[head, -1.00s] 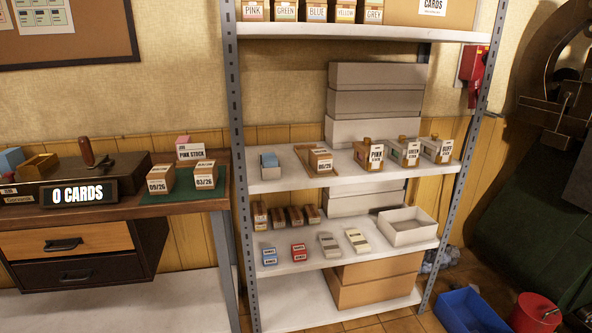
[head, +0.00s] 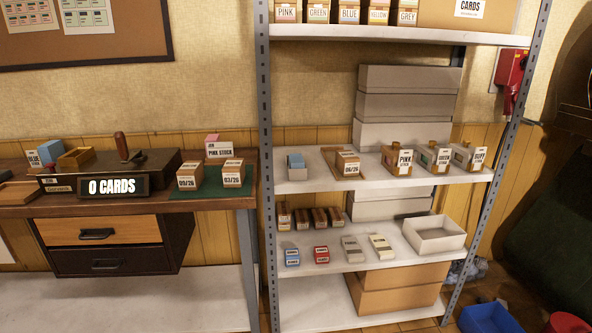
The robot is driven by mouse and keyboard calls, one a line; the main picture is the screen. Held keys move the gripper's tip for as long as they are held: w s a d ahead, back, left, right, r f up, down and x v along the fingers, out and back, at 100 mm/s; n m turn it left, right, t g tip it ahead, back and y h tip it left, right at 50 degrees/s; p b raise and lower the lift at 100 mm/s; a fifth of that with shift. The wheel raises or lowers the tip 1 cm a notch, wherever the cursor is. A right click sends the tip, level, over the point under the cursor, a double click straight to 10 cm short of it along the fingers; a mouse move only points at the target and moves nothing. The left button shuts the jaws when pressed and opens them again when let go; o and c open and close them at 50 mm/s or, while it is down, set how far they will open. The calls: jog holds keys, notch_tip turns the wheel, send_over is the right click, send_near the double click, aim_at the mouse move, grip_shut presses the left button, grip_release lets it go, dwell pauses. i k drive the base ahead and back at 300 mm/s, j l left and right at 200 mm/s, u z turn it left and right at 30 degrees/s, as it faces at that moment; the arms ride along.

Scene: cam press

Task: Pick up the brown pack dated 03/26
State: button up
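The brown pack dated 03/26 (head: 233,174) stands upright on a green mat at the right end of the wooden desk. A similar brown pack dated 05/26 (head: 190,178) stands just left of it, a small gap apart. Another brown pack (head: 347,164), whose label seems to read 06/26, sits in a wooden tray on the shelf's middle board. My gripper is not in view.
The green mat (head: 209,190) has little bare room. A pink stock block (head: 219,149) stands behind the packs, and a "0 CARDS" sign (head: 112,186) is to their left. The metal shelf's upright (head: 266,150) rises close to the right of the desk.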

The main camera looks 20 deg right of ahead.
aim_at(233, 171)
jog(key=i+j+z, duration=0.15)
jog(key=i+j, duration=0.25)
jog(key=i+j+z, duration=0.1)
jog(key=i+j, duration=0.35)
jog(key=i+j+z, duration=0.15)
jog(key=i+j, duration=0.2)
jog(key=j, duration=0.15)
jog(key=i+j+z, duration=0.1)
jog(key=i+j, duration=0.25)
jog(key=j, duration=0.15)
